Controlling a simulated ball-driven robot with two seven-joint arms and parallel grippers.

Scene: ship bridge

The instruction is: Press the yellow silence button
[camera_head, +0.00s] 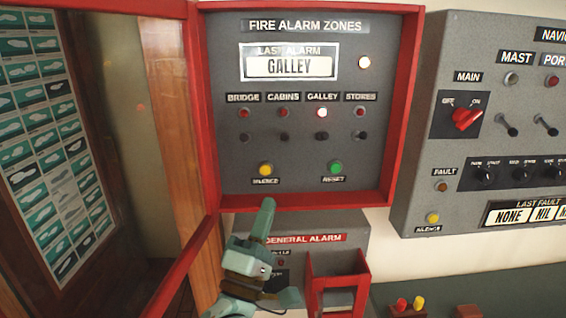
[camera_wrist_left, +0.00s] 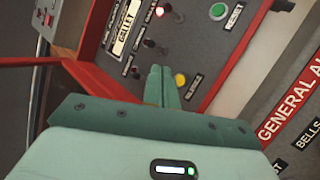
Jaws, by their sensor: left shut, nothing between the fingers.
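The yellow silence button (camera_head: 265,169) is at the lower left of the grey fire alarm panel (camera_head: 300,190), above its SILENCE label. It also shows in the left wrist view (camera_wrist_left: 180,80), just right of my fingertips. A second yellow button (camera_head: 432,218), also labelled SILENCE, is on the navigation panel at the right. My right gripper is out of view.
The green reset button (camera_head: 336,167) is right of the yellow one. The red-framed door (camera_head: 183,255) stands open at the left. A general alarm box (camera_head: 345,238) and a red holder (camera_head: 338,268) are below. The lit GALLEY lamp (camera_head: 322,112) is above.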

